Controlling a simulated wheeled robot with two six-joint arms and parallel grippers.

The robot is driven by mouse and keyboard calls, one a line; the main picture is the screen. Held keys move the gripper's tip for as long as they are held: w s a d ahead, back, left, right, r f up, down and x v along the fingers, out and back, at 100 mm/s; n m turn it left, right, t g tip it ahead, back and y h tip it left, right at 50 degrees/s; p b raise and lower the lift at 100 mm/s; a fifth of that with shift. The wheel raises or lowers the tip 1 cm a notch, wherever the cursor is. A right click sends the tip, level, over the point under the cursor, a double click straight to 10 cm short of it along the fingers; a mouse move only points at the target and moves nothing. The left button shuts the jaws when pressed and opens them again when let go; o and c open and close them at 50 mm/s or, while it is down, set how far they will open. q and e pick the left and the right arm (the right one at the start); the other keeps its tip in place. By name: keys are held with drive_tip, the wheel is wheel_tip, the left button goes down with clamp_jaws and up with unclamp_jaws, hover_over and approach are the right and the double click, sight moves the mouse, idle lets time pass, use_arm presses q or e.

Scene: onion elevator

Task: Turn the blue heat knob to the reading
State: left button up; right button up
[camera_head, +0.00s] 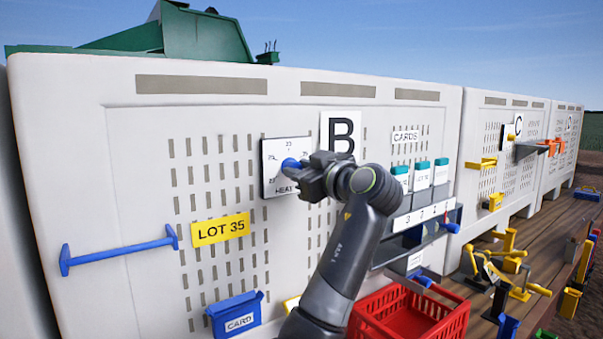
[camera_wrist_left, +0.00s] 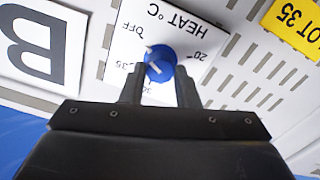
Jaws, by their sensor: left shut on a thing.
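The blue heat knob (camera_head: 289,164) sits on a white dial plate (camera_head: 272,188) on the wall, left of the B sign. In the left wrist view the knob (camera_wrist_left: 159,64) has a white pointer line, and the plate (camera_wrist_left: 197,30), seen upside down, reads HEAT °C, OFF and 20; other numbers are partly hidden by the fingers. My left gripper (camera_head: 302,176) is at the knob in the head view. Its two fingers (camera_wrist_left: 160,88) stand on either side of the knob, shut on it. My right gripper is not in view.
A yellow LOT 35 sign (camera_head: 220,229) and a blue bar handle (camera_head: 118,250) are to the left. A blue card box (camera_head: 235,314) is below. A red crate (camera_head: 440,318) and a grey card rack (camera_head: 405,245) stand right of my arm.

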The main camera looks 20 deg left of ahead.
use_arm(q)
drive_tip(key=n+b, duration=0.8)
drive_tip(key=n, duration=0.3)
drive_tip(key=shift+s+f, duration=0.1)
drive_tip(key=shift+f, duration=0.05)
idle(0.3)
idle(0.4)
drive_tip(key=o, duration=1)
drive_tip(key=shift+b, duration=0.3)
